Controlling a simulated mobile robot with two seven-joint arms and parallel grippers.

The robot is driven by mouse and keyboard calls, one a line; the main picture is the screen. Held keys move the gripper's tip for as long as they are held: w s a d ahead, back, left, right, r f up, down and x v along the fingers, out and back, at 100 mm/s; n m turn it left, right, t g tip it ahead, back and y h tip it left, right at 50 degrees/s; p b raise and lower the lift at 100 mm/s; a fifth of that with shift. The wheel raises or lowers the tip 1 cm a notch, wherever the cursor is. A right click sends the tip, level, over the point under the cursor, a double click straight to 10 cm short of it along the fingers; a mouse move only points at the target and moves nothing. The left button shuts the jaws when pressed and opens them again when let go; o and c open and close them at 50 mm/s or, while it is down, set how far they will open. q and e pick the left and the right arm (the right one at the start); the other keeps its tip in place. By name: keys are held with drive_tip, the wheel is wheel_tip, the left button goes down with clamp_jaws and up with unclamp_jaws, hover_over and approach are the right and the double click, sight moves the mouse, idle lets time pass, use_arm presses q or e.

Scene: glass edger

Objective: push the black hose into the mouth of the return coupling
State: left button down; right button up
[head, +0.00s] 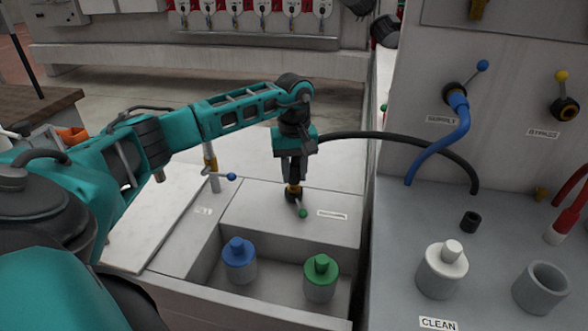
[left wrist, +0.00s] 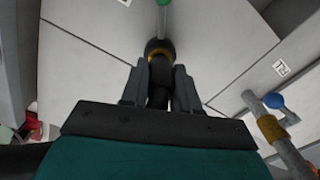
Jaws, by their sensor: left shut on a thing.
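The black hose (head: 400,136) arcs from my left gripper (head: 292,178) over to the grey counter at the right. The gripper points down and is shut on the black hose near its end; in the left wrist view the hose (left wrist: 158,97) shows between the two fingers. The return coupling (head: 293,190), dark with a brass-coloured ring and a green-tipped lever, is right below the fingertips. The coupling also shows just ahead of the fingers in the left wrist view (left wrist: 159,48). Hose end and mouth look in line and very close; I cannot tell whether the end is inside. My right gripper is not in view.
A blue-tipped valve pipe (head: 213,168) stands left of the gripper. Blue (head: 239,262) and green (head: 320,279) capped containers sit in the front recess. A blue supply hose (head: 441,140), a white bottle (head: 442,272) and a grey cup (head: 541,288) are at right.

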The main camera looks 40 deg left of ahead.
use_arm(q)
drive_tip(key=shift+f+b, duration=0.55)
drive_tip(key=shift+f, duration=0.35)
drive_tip(key=c, duration=0.8)
unclamp_jaws()
drive_tip(key=shift+o, duration=0.2)
wheel_tip(320, 180, up, 13)
drive_tip(key=shift+p, duration=0.4)
